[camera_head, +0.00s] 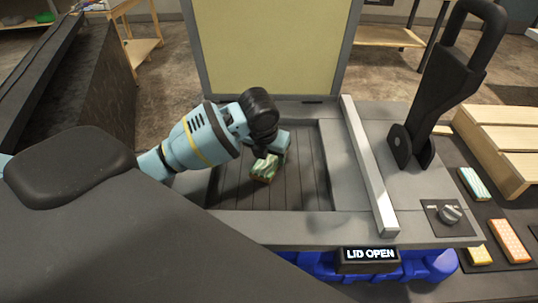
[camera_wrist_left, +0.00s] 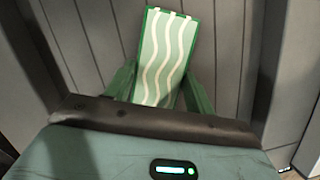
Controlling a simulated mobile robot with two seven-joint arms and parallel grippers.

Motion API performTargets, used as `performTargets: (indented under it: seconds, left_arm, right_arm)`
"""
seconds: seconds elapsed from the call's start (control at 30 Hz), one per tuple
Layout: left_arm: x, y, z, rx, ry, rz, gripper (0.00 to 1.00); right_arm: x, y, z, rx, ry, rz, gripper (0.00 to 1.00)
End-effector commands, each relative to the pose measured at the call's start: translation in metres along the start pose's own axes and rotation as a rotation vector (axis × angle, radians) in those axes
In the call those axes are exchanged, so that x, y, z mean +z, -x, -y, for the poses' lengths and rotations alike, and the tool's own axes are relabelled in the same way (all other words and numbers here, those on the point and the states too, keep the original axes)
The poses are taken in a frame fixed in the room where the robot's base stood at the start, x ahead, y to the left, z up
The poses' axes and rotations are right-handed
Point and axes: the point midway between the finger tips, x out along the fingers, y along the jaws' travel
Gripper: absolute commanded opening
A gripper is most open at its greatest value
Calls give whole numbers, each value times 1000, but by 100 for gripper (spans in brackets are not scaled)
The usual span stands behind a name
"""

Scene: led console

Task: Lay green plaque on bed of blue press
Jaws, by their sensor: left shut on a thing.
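The green plaque (camera_head: 265,170) with pale wavy stripes is in my left gripper (camera_head: 272,155), over the slatted bed (camera_head: 308,180) of the blue press (camera_head: 435,264). In the left wrist view the plaque (camera_wrist_left: 163,55) sits between the two fingers of my left gripper (camera_wrist_left: 160,88), with the bed's dark slats (camera_wrist_left: 80,40) behind it. I cannot tell whether the plaque touches the slats. The press lid (camera_head: 275,45) stands raised at the back, and the display (camera_head: 370,254) reads "LID OPEN". My right gripper is out of view.
A black lever (camera_head: 440,85) stands upright right of the bed, beside a light bar (camera_head: 368,165). A knob (camera_head: 449,214) is on the right panel. Teal-striped (camera_head: 473,184), orange (camera_head: 510,241) and yellow (camera_head: 479,255) plaques lie at the right, near a wooden pallet (camera_head: 495,145).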

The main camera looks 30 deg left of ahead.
Motion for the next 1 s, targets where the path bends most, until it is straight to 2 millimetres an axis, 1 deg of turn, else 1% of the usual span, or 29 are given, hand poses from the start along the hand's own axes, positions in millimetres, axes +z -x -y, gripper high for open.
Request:
performTargets:
  seconds: [0.03,0.37,0.4,0.53,0.57,0.87,1.0]
  left_arm:
    - [0,-1,0,-1,0,5,29]
    - [0,-4,0,0,0,4,29]
    - [-1,-4,0,0,0,4,57]
    - [-1,-4,0,0,0,4,74]
    - [-1,-4,0,0,0,4,76]
    - [0,-3,0,0,0,4,76]
    - [1,8,0,-1,1,6,76]
  right_arm:
    - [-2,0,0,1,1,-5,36]
    - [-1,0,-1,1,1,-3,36]
    - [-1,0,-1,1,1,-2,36]
    - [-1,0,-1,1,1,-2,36]
    - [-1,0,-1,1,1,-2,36]
    - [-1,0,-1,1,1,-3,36]
    - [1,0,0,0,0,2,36]
